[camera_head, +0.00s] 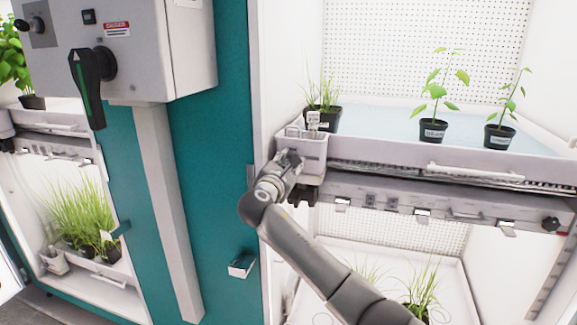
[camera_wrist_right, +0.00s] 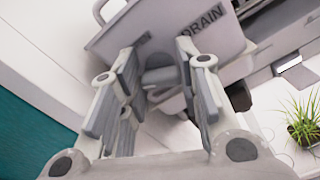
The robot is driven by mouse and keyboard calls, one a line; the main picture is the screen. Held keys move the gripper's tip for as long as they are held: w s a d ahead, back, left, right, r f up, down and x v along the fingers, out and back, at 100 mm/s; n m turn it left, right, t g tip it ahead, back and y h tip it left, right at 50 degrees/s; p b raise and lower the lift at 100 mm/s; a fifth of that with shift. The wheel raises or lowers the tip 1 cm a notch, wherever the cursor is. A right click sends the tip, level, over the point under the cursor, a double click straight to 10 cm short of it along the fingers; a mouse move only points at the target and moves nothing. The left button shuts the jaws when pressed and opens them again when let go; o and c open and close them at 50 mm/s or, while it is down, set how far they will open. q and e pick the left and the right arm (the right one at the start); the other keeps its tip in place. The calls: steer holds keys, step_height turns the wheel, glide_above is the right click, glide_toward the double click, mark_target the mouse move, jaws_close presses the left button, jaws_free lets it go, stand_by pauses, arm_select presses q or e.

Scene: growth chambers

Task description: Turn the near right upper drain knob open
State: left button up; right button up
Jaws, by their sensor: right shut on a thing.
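A pale drain box (camera_head: 308,146), marked DRAIN in the right wrist view (camera_wrist_right: 160,22), sits at the left front corner of the upper tray in the chamber on the right. My right gripper (camera_head: 288,160) is at the box's lower left front. In the right wrist view, its fingers (camera_wrist_right: 165,58) are shut on a grey rounded drain knob (camera_wrist_right: 160,77) at the box. The head view hides the knob behind the gripper, and I cannot tell its turn angle. My left gripper is not in view.
The upper tray's front rail (camera_head: 420,155) runs right of the box, with potted plants (camera_head: 433,130) behind it. A dark knob (camera_head: 550,224) sits on the lower rail's right end. A control box with a black-and-green handle (camera_head: 88,85) stands left.

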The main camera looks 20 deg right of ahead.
steer(key=shift+s+d+f+m+b, duration=0.15)
steer(key=shift+m+b, duration=1.35)
steer(key=shift+m, duration=1.7)
steer(key=shift+w+a+f+m+b, duration=0.15)
steer(key=shift+m+b, duration=1.3)
steer(key=shift+m, duration=1.75)
steer(key=shift+d, duration=0.1)
steer(key=o, duration=1)
steer(key=shift+s, duration=0.1)
steer(key=v, duration=1.2)
